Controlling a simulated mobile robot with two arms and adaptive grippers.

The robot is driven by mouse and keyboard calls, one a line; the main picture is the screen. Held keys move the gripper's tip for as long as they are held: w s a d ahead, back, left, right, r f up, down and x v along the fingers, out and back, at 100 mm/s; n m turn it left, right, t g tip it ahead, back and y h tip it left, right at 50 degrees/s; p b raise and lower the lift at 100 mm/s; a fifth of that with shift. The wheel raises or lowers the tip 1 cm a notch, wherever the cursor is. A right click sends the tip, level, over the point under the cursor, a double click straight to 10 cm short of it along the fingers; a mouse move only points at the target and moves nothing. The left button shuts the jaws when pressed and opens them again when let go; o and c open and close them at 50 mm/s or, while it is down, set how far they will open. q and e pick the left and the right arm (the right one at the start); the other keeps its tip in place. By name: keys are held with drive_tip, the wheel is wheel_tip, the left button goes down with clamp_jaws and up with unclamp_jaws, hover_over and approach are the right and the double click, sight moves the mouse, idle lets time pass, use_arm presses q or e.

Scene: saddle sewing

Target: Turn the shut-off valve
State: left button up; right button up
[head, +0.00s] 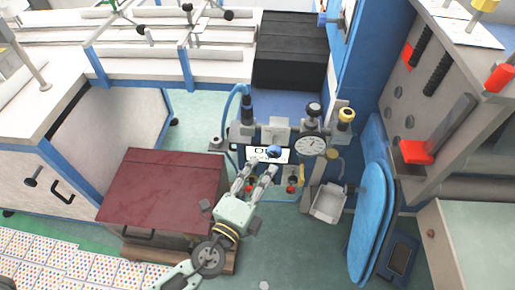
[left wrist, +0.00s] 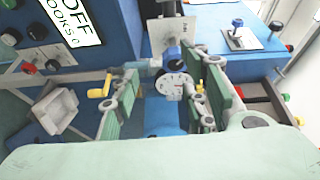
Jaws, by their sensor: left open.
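My left gripper (head: 257,172) reaches up to the small grey machine with gauge and hoses in the head view. Its fingers are apart, with nothing seen held between them. A round blue knob (head: 274,151) lies just beyond the fingertips; I cannot tell whether they touch it. In the left wrist view the open fingers (left wrist: 165,66) frame a round dial gauge (left wrist: 175,85) and a dark blue knob (left wrist: 173,53) above it. A yellow handle (left wrist: 97,92) is left of the left finger. Which part is the shut-off valve is not clear. My right gripper is not seen.
A dark red-topped cabinet (head: 165,185) stands left of my arm. Blue upright panels (head: 371,220) stand farther right. Green floor (head: 300,250) is free in front.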

sight(273, 157)
use_arm(q)
drive_tip(key=shift+w+d+r, duration=0.15)
drive_tip(key=shift+w+r, duration=0.05)
drive_tip(key=shift+r, duration=0.25)
drive_tip(key=shift+w+d+r, duration=0.15)
drive_tip(key=shift+r, duration=0.25)
drive_tip(key=p+x, duration=0.2)
drive_tip(key=x, duration=0.3)
drive_tip(key=shift+w+d, duration=0.1)
drive_tip(key=shift+w, duration=0.1)
drive_tip(key=shift+w+d+f, duration=0.1)
drive_tip(key=shift+w+d, duration=0.2)
drive_tip(key=shift+w, duration=0.35)
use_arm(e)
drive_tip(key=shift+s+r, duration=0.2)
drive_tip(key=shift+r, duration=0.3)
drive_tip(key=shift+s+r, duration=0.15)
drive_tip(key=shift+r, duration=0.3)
use_arm(q)
drive_tip(key=shift+c, duration=0.3)
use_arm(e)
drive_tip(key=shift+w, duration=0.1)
use_arm(q)
drive_tip(key=shift+f, duration=0.15)
drive_tip(key=c, duration=0.9)
drive_tip(key=shift+s, duration=0.1)
drive_tip(key=shift+c, duration=0.3)
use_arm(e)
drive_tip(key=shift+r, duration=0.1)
